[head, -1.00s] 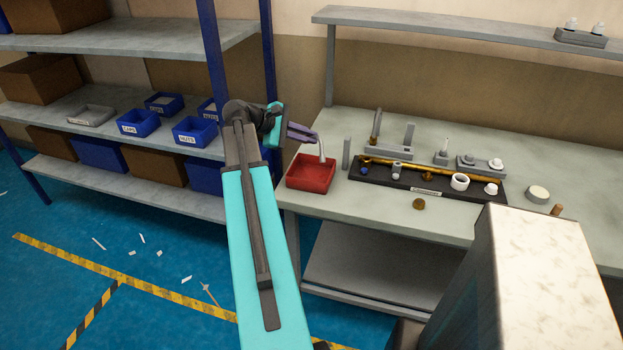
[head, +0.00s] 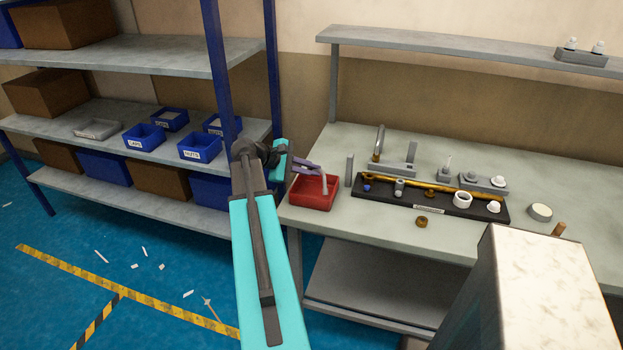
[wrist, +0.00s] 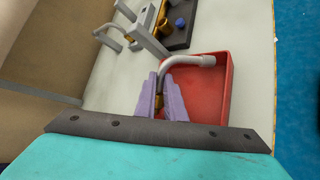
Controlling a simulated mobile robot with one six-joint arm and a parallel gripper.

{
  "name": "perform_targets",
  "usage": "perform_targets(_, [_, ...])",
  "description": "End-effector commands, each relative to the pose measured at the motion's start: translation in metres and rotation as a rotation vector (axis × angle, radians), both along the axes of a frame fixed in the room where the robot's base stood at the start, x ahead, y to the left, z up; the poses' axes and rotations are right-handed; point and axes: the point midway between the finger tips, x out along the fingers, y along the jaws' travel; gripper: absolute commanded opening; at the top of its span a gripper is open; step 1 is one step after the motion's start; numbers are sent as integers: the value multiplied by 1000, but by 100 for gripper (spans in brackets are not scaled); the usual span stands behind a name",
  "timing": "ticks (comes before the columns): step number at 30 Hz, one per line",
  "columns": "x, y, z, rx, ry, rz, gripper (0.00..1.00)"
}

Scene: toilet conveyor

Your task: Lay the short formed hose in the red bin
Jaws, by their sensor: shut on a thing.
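The short formed hose (wrist: 190,62) is a pale grey bent tube with a brass-coloured lower end between my fingers. It also shows in the head view (head: 324,181), over the red bin. The red bin (head: 308,204) is a shallow open box at the left end of the bench. In the wrist view the bin (wrist: 208,97) lies behind and right of my fingers. My gripper (head: 313,168), with purple fingers, is shut on the hose above the bin. I cannot tell whether the hose touches the bin floor.
A grey upright block (head: 349,170) stands just right of the bin. A black tray (head: 432,205) with several fittings lies further right. A brass ring (head: 421,222) lies in front of it. A blue-post shelf rack (head: 217,60) stands to the left. The bench front is mostly clear.

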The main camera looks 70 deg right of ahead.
Motion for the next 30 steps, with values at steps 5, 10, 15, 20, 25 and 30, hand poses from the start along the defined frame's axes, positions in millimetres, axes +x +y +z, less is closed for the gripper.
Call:
perform_targets(5, [0,0,0,-1,0,1,0])
perform_targets(10, [0,0,-1,-1,0,1,0])
perform_targets(15, [1,0,-9,1,1,2,0])
perform_targets(20, [1,0,-24,1,1,1,0])
perform_targets(25, [1,0,-36,0,0,2,0])
perform_targets(30, [1,0,-38,-1,0,2,0])
